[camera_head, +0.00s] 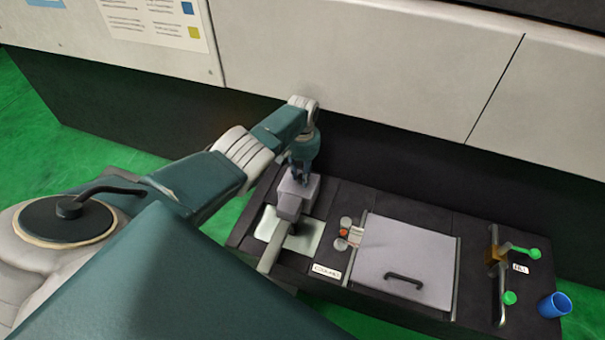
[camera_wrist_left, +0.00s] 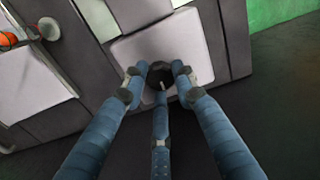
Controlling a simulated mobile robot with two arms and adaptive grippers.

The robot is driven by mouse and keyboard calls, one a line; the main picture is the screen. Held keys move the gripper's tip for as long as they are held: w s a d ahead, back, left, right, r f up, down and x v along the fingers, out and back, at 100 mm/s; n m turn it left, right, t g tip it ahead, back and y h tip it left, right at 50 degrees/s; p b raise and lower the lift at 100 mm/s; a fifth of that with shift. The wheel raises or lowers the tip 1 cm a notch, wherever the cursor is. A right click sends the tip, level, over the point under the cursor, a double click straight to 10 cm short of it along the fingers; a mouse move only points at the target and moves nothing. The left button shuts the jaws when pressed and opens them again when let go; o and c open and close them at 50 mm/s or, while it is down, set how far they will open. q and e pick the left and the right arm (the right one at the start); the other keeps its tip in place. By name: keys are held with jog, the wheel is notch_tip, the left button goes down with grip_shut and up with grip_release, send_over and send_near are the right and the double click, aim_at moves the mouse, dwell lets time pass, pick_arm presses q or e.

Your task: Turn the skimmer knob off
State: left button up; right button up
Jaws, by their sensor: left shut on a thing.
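The skimmer is a grey box-shaped unit (camera_head: 296,203) on the dark bench unit in the head view, standing over a pale plate (camera_head: 311,236). In the left wrist view its pale, rounded top (camera_wrist_left: 194,38) carries a round black knob (camera_wrist_left: 160,70) with a light pointer mark. My left gripper (camera_head: 298,172) comes down onto the top of the skimmer. In the left wrist view its three blue fingers (camera_wrist_left: 160,82) are closed around the black knob. The knob is hidden behind the fingers in the head view. My right gripper is not in view.
A grey lid (camera_head: 405,255) with a black handle lies right of the skimmer, beside small round fittings and an orange piece (camera_head: 343,233). Green-handled valves (camera_head: 525,251) and a blue cup (camera_head: 554,305) are at the far right. A pale panelled wall (camera_head: 370,60) stands behind.

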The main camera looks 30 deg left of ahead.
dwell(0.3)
pick_arm(q)
jog(key=o, duration=1.2)
notch_tip(320, 180, up, 12)
jog(key=shift+r, duration=0.1)
dwell(0.4)
